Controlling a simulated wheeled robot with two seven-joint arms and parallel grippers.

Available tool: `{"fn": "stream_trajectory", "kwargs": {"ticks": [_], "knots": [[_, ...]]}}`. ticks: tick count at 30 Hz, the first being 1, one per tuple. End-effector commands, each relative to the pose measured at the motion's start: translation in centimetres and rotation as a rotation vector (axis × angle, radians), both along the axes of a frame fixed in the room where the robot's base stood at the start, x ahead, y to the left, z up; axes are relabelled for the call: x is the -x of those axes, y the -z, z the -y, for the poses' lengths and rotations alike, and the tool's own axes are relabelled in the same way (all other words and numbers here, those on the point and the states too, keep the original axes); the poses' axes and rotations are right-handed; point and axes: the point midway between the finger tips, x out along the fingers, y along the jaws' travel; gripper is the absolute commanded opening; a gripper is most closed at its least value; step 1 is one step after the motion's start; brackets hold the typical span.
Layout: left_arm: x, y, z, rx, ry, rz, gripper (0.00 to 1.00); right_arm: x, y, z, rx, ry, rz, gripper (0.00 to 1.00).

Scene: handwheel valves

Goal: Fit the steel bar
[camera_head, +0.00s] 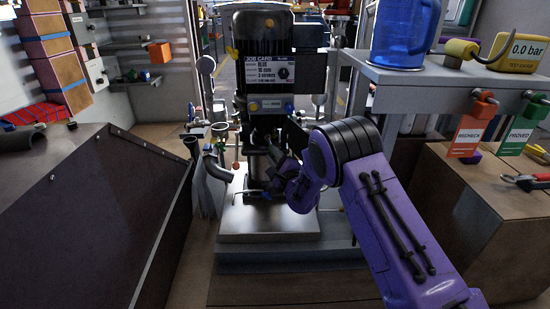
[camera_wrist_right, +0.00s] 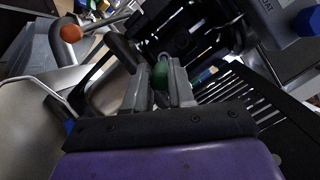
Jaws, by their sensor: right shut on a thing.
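My right gripper (camera_head: 272,182) is low in front of the dark machine (camera_head: 263,60), above its pale metal base (camera_head: 268,222). I cannot tell whether this piece belongs to the steel bar, and I cannot clearly make out the bar itself. My left gripper is not in view.
A shelf at the right holds a blue jug (camera_head: 403,35) and a yellow gauge (camera_head: 520,52). Red (camera_head: 467,135) and green (camera_head: 516,135) tags hang below. Curved dark pipes (camera_head: 215,168) stand left of the machine. A dark sloped panel (camera_head: 90,215) fills the left.

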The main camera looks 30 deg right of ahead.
Motion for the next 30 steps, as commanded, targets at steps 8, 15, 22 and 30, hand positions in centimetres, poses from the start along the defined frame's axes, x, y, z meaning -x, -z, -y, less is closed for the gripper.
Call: {"fn": "stream_trajectory", "kwargs": {"ticks": [8,15,22,30], "knots": [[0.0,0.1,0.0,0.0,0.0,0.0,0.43,-0.5,0.0,0.2,-0.001,0.0,0.001,0.0],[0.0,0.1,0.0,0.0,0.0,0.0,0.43,-1.0,-0.1,0.4,-0.001,0.001,0.002,0.0],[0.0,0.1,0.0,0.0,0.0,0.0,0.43,-1.4,0.0,0.6,0.0,0.0,0.001,0.0],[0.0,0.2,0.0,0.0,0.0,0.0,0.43,-1.9,0.0,0.8,-0.001,0.001,0.002,0.0]]}}
